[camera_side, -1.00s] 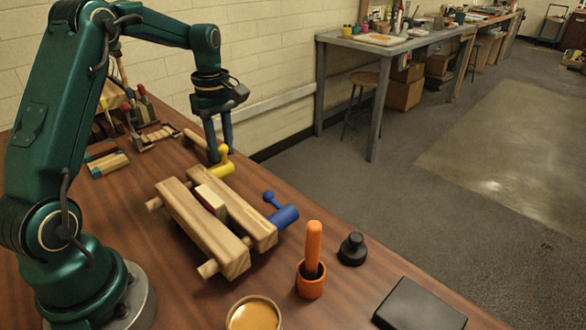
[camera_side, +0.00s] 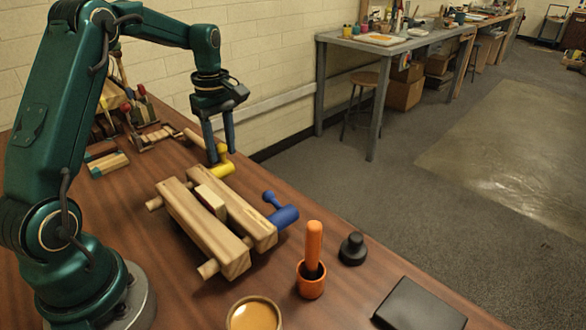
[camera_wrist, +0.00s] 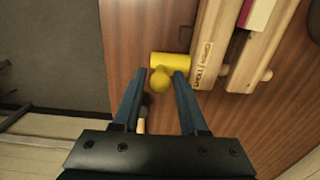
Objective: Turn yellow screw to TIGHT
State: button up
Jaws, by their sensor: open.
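The yellow screw (camera_side: 222,170) sits at the far end of the wooden clamp (camera_side: 205,235), with a round knob on its handle. It also shows in the wrist view (camera_wrist: 172,62). My gripper (camera_side: 221,156) is above the screw with its fingers spread. In the wrist view, my gripper (camera_wrist: 160,75) is open, with the yellow knob between the fingertips and a gap visible at the left finger. Contact at the right finger is hard to tell. A small wooden block (camera_side: 208,199) lies between the clamp's two beams.
A blue screw (camera_side: 284,215) sticks out at the clamp's near end. An orange cup with an orange-handled tool (camera_side: 312,278), a black knobbed object (camera_side: 352,248), a black slab (camera_side: 420,306) and an ochre bowl (camera_side: 254,314) stand nearer. Tools (camera_side: 140,125) lie behind.

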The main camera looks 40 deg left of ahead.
jog(key=shift+c, duration=0.3)
grip_shut()
jog(key=shift+a+f, duration=0.1)
jog(key=shift+a, duration=0.55)
jog(key=shift+a+f, duration=0.1)
jog(key=shift+a, duration=0.25)
jog(key=shift+a+f, duration=0.1)
jog(key=shift+a, duration=0.05)
jog(key=shift+a, duration=0.2)
jog(key=shift+o, duration=0.3)
grip_release()
jog(key=shift+d, duration=0.1)
